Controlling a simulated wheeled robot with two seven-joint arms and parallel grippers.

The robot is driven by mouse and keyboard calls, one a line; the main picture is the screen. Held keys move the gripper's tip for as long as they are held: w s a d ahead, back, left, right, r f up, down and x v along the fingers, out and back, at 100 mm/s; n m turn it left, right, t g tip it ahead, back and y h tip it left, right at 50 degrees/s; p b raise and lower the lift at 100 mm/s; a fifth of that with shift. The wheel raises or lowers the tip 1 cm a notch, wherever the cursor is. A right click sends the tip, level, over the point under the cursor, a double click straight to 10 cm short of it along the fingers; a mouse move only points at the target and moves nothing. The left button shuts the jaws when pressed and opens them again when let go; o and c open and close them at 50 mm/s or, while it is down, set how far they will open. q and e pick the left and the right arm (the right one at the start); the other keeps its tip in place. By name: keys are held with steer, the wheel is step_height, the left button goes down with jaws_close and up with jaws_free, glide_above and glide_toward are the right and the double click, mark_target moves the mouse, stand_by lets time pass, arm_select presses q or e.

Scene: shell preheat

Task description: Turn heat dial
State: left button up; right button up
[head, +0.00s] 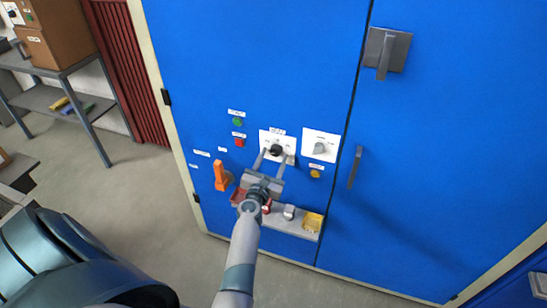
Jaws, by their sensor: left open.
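A blue cabinet (245,55) fills most of the head view. On its left door are two dials on white plates: a black-knobbed dial (276,150) and a grey-knobbed dial (319,148) to its right. The labels are too small to read, so I cannot tell which is the heat dial. My left gripper (274,156) is open, its two fingers pointing up at the cabinet, one on each side of the black knob. I cannot tell whether they touch it. My right gripper is not in view.
A green button (238,122) and a red button (239,142) sit left of the dials. An orange handle (221,178) is below them. A narrow shelf (284,224) with small items, including a yellow tray (313,222), is under the dials. A grey door handle (355,167) stands to the right.

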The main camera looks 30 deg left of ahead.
arm_select(q)
steer(key=v, duration=0.7)
steer(key=shift+w, duration=0.1)
stand_by(0.4)
